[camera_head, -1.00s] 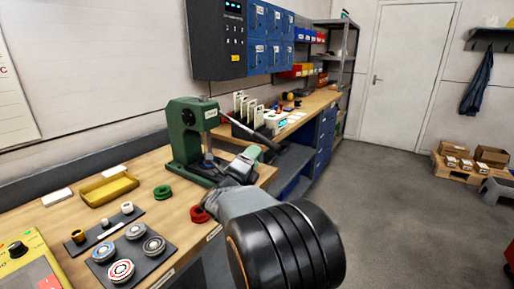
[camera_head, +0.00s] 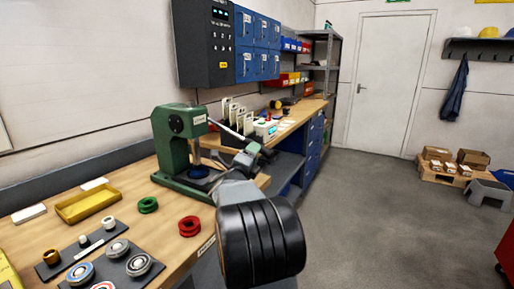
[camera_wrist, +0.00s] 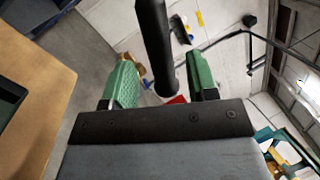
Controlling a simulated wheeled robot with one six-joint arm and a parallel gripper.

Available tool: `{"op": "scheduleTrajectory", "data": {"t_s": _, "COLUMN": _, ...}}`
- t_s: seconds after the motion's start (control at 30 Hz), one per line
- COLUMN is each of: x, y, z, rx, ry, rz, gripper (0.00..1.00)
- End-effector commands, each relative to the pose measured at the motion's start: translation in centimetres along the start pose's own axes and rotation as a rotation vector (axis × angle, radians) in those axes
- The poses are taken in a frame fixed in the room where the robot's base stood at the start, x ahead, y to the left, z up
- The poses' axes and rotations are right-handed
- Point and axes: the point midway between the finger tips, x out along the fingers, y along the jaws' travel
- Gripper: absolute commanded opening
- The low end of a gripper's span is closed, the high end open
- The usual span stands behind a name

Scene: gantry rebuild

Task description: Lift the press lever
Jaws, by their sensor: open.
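The green press (camera_head: 172,140) stands on the wooden bench in the head view. Its lever (camera_head: 226,129) slopes down to the right from the press head towards my gripper (camera_head: 250,150). In the wrist view the lever's dark round handle (camera_wrist: 155,40) passes between the two green fingers of my gripper (camera_wrist: 160,72). The fingers are open, with gaps visible on both sides of the handle. A dark blue round piece (camera_head: 198,172) lies on the press base under the ram. My wrist hides part of the bench edge.
A green ring (camera_head: 148,205), a red ring (camera_head: 189,226) and a yellow tray (camera_head: 88,204) lie left of my arm. White-topped upright pieces (camera_head: 229,111) stand behind the lever. A dark control box (camera_head: 207,45) hangs above.

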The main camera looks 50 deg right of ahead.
Motion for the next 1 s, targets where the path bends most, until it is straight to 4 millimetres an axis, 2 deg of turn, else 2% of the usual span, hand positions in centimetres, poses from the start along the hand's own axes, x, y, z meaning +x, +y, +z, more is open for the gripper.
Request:
{"op": "scheduleTrajectory", "data": {"t_s": 0.1, "x": 1.7, "y": -0.1, "z": 0.0, "rx": -0.001, "ry": 0.000, "rz": 0.000, "gripper": 0.53}}
{"op": "scheduleTrajectory", "data": {"t_s": 0.3, "x": 3.2, "y": 0.0, "z": 0.1, "rx": 0.000, "ry": -0.002, "rz": 0.001, "gripper": 0.53}}
{"op": "scheduleTrajectory", "data": {"t_s": 0.7, "x": 3.7, "y": 0.0, "z": 0.1, "rx": 0.000, "ry": -0.002, "rz": 0.000, "gripper": 0.53}}
{"op": "scheduleTrajectory", "data": {"t_s": 1.0, "x": 3.7, "y": 0.0, "z": 0.1, "rx": 0.000, "ry": -0.002, "rz": 0.000, "gripper": 0.25}}
